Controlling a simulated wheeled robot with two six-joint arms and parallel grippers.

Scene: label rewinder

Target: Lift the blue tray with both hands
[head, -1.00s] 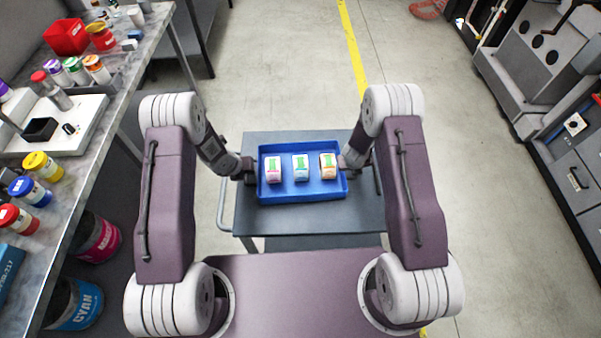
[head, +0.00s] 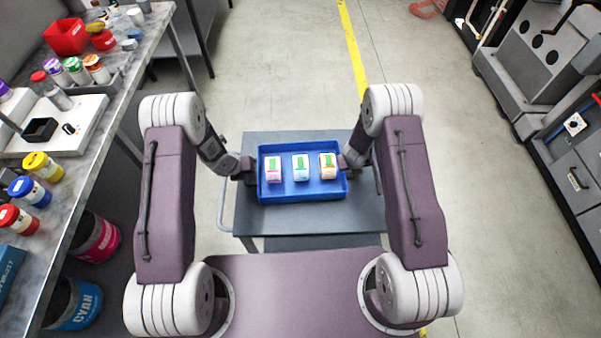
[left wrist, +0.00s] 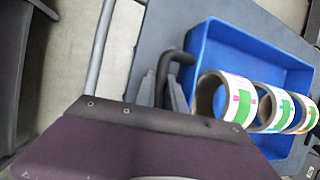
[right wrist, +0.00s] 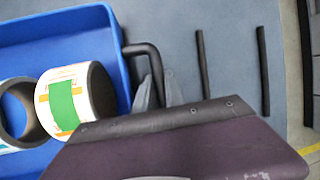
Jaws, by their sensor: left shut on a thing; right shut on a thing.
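The blue tray (head: 302,196) is on or just above the grey cart top and holds three label rolls (head: 301,167) in a row. It also shows in the left wrist view (left wrist: 240,42) and the right wrist view (right wrist: 60,30). My left gripper (head: 250,177) is shut on the dark handle (left wrist: 180,57) at the tray's left end. My right gripper (head: 343,165) is shut on the dark handle (right wrist: 143,48) at its right end. The fingertips partly hide both handles. I cannot tell if the tray's bottom touches the cart.
The grey cart (head: 310,222) has a side rail (head: 222,205) at the left. A workbench (head: 85,150) with jars and a red bin (head: 66,36) stands at the left. Grey machinery (head: 535,60) stands at the right. The floor beyond the cart is clear.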

